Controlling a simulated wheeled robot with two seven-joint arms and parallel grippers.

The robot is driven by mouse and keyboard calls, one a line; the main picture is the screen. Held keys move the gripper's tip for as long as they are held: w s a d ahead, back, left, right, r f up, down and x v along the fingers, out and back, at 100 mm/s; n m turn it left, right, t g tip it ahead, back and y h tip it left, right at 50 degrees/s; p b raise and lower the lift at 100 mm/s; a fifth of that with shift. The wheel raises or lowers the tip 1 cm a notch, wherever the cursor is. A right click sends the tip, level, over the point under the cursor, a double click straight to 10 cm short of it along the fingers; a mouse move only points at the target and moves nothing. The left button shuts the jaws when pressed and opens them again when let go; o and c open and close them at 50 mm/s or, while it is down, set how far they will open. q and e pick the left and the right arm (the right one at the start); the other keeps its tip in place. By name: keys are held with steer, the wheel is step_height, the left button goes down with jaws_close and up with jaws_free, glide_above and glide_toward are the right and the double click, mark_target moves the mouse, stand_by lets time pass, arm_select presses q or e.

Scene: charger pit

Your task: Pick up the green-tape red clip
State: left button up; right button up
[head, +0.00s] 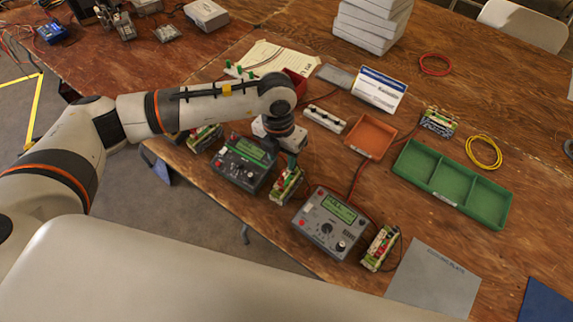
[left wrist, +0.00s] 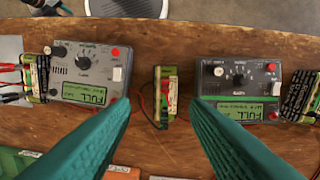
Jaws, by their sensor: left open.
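My left gripper (head: 289,163) is open and empty, pointing down just above a small battery pack (head: 286,186) between the two chargers. In the left wrist view the gripper's teal fingers (left wrist: 159,102) stand apart, with the pack (left wrist: 158,105) in the gap beyond their tips. A small red part (left wrist: 172,93), perhaps a clip, shows on that pack; its tape is too small to make out. The dark charger (head: 240,165) and the grey charger (head: 328,223) stand on either side; the grey charger's green screen (left wrist: 85,95) reads FULL. My right gripper is not in view.
Another pack (head: 381,247) stands right of the grey charger, near a grey plate (head: 435,280). Further back are an orange tray (head: 370,137), a green divided tray (head: 452,184) and a white sign (head: 379,90). Red and black leads lie between the chargers.

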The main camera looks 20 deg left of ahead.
mark_target(281, 178)
arm_select(q)
steer(key=f+p, duration=0.1)
steer(key=f, duration=0.1)
steer(key=f+p, duration=0.1)
steer(key=f, duration=0.2)
steer(key=shift+s+a+f, duration=0.15)
steer(key=shift+s+f, duration=0.05)
steer(key=shift+f, duration=0.1)
steer(key=shift+f+p, duration=0.65)
step_height(281, 178, down, 4)
steer(key=shift+r+p, duration=0.25)
steer(key=shift+p, duration=0.3)
steer(key=shift+w+f, duration=0.1)
steer(key=shift+f, duration=0.25)
steer(key=c, duration=0.9)
